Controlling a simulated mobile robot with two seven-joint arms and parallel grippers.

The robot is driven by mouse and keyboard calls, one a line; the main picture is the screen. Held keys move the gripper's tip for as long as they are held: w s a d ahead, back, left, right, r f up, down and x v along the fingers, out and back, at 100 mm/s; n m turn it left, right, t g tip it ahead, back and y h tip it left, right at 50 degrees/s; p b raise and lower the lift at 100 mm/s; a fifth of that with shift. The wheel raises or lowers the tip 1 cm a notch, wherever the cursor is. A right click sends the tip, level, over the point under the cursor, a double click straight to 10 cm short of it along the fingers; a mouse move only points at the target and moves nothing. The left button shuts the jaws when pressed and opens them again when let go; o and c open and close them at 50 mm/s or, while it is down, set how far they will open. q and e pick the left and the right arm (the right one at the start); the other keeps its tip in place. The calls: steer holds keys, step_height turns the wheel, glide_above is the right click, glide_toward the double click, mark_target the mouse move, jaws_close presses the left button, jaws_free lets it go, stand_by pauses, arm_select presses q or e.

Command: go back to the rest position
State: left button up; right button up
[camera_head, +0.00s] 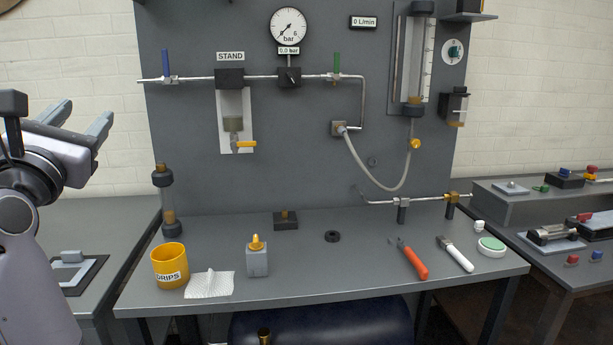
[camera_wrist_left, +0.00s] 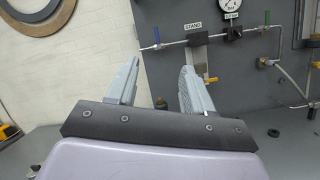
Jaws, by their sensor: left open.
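My left gripper (camera_head: 80,122) is raised at the left of the head view, in front of the white brick wall and clear of the bench. Its two grey fingers stand apart with nothing between them. They also show open and empty in the left wrist view (camera_wrist_left: 158,85). My right gripper is in neither view.
The grey bench (camera_head: 330,265) holds a yellow cup (camera_head: 170,268), a white cloth (camera_head: 209,284), a black ring (camera_head: 332,236), orange-handled pliers (camera_head: 412,260) and a clear cylinder (camera_head: 167,200). A panel with a gauge (camera_head: 288,27) and pipes stands behind. The air around the left gripper is free.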

arm_select(q)
steer(key=w+d+f+m+g+h, duration=0.1)
steer(key=d+f+m+g+h, duration=0.2)
steer(key=f+m, duration=1)
steer(key=d+f+m+g+h, duration=0.15)
steer(key=d+f+m, duration=0.35)
steer(key=f, duration=1.4)
steer(key=s+d+f+m+g+h, duration=0.1)
steer(key=s+d+f+m+g, duration=0.2)
steer(key=s+f+m, duration=0.6)
steer(key=s+d+f+m+g+h, duration=0.1)
steer(key=s+d+f+m+g, duration=0.2)
steer(key=s+f+m, duration=0.6)
steer(key=s+d+f, duration=0.1)
steer(key=s+f, duration=0.3)
steer(key=f, duration=0.4)
steer(key=shift+d+g, duration=0.35)
steer(key=shift+d, duration=0.05)
